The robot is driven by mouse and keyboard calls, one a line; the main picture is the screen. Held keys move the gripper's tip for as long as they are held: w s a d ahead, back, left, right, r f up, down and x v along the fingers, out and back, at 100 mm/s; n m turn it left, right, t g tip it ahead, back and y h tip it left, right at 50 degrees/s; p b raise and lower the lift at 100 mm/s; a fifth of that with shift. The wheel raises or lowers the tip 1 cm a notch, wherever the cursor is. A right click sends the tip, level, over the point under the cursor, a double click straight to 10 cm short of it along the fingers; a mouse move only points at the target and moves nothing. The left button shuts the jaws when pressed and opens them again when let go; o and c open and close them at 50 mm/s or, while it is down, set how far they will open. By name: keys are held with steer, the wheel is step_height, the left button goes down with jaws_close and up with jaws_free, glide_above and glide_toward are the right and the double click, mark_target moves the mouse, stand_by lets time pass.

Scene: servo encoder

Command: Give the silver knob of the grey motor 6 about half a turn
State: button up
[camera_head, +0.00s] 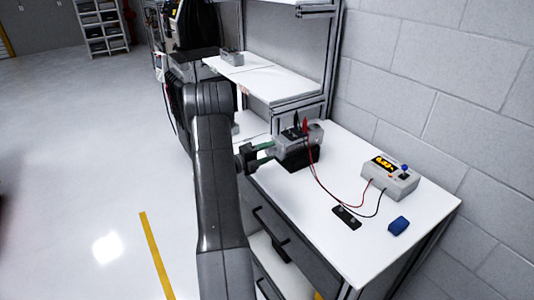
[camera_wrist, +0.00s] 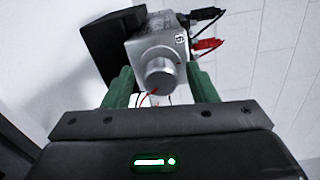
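The grey motor (camera_head: 300,142) sits on a black block on the white workbench, with a black and a red plug on it. In the wrist view the motor (camera_wrist: 153,50) shows its front face, a label reading 6 or 9, and the silver knob (camera_wrist: 161,76) pointing toward me. My gripper (camera_wrist: 161,84) has green fingers, one on each side of the knob, with a visible gap to it. It is open. In the head view my gripper (camera_head: 264,154) is at the motor's left side; the knob is hidden there.
A meter box (camera_head: 390,178) with a yellow display and blue knob stands to the right, joined to the motor by red and black wires. A black plate (camera_head: 346,218) and a blue object (camera_head: 398,226) lie on the bench. Shelves (camera_head: 262,80) stand behind.

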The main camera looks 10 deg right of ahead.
steer(key=b+v, duration=0.3)
steer(key=v, duration=1)
steer(key=shift+a, duration=0.4)
steer(key=shift+s, duration=0.15)
